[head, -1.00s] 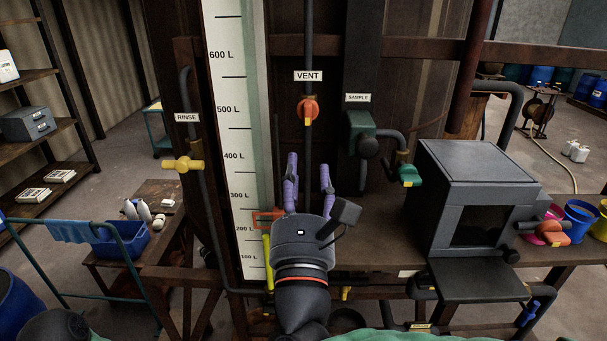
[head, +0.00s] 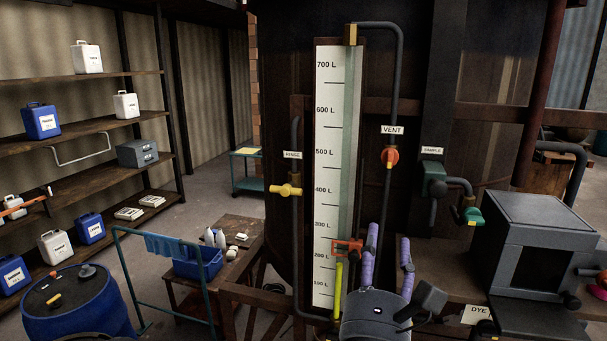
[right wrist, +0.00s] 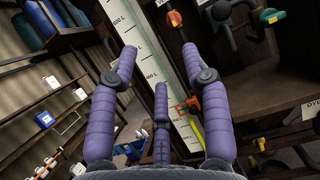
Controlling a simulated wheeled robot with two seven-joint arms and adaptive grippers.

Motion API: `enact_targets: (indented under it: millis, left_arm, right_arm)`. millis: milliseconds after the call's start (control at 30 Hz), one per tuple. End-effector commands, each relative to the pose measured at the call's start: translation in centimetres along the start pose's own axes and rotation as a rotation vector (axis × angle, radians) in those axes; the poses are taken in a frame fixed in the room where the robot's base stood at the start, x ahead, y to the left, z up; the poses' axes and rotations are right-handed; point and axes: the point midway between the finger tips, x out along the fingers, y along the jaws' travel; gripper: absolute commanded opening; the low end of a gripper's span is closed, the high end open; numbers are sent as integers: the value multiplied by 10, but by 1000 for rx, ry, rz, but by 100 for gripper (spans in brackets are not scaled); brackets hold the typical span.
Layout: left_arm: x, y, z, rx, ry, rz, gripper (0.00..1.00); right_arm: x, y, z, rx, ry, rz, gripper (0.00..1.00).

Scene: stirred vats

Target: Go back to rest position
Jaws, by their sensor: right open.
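My right gripper (head: 387,262) is open and empty at the bottom of the head view. My left gripper is not in view.
A yellow RINSE valve (head: 286,190), red VENT valve (head: 390,156) and green SAMPLE valve (head: 473,215) are on the vat's pipes. A grey box (head: 535,235) stands at right. A blue drum (head: 75,310), a trolley rail (head: 122,265) and shelves (head: 80,138) with jugs are at left.

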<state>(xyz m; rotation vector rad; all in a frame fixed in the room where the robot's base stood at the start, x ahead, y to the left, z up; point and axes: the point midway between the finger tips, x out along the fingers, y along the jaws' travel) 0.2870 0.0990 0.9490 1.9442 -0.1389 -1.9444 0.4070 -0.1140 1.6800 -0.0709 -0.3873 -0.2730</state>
Motion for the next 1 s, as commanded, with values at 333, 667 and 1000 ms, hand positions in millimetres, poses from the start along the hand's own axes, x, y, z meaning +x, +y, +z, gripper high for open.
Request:
enact_targets:
  millis: [333,667,1000]
  left_arm:
    - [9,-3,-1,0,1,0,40]
    - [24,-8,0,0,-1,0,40]
    - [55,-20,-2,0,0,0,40]
  right_arm:
    - [0,11,-55,3,131,17,48]
    - [-9,22,-153,34,373,18,48]
    - [-74,23,-350,177,890,-107,48]
